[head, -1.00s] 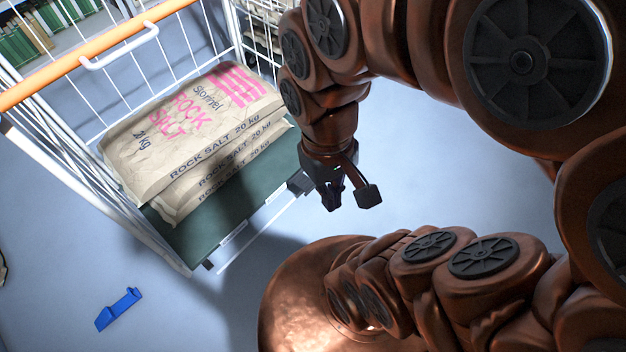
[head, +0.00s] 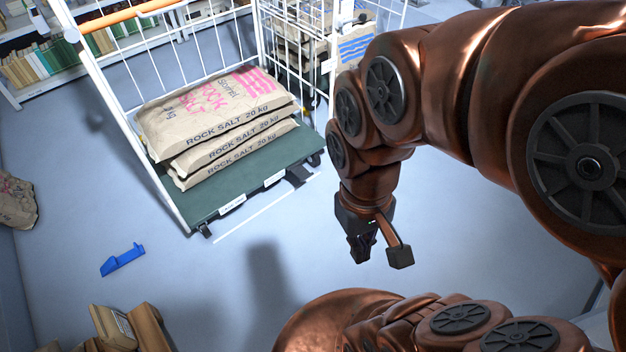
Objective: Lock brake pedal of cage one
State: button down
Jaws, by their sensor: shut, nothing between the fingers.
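A white wire roll cage (head: 165,190) with a dark green deck (head: 205,203) stands at the upper left, loaded with stacked rock salt bags (head: 215,120). Small white labels on the deck's front edge are too small to read, so I cannot tell the cage number. A black pedal-like part (head: 299,176) sticks out low at the deck's front right. I cannot tell whether it is up or down. My gripper (head: 362,256) is shut and empty, pointing down. In the picture it is right of and below that part, apart from it.
A second cage (head: 328,70) with bags stands behind. A blue bracket-like object (head: 122,259) lies on the floor at left. Brown boxes (head: 128,325) are at the lower left, a sack (head: 15,200) at the left edge, shelves (head: 55,65) behind. Floor before the cage is clear, with a white line.

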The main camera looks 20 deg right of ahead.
aim_at(299, 170)
jog(key=u, duration=0.2)
jog(key=i, duration=0.9)
jog(key=u, duration=0.45)
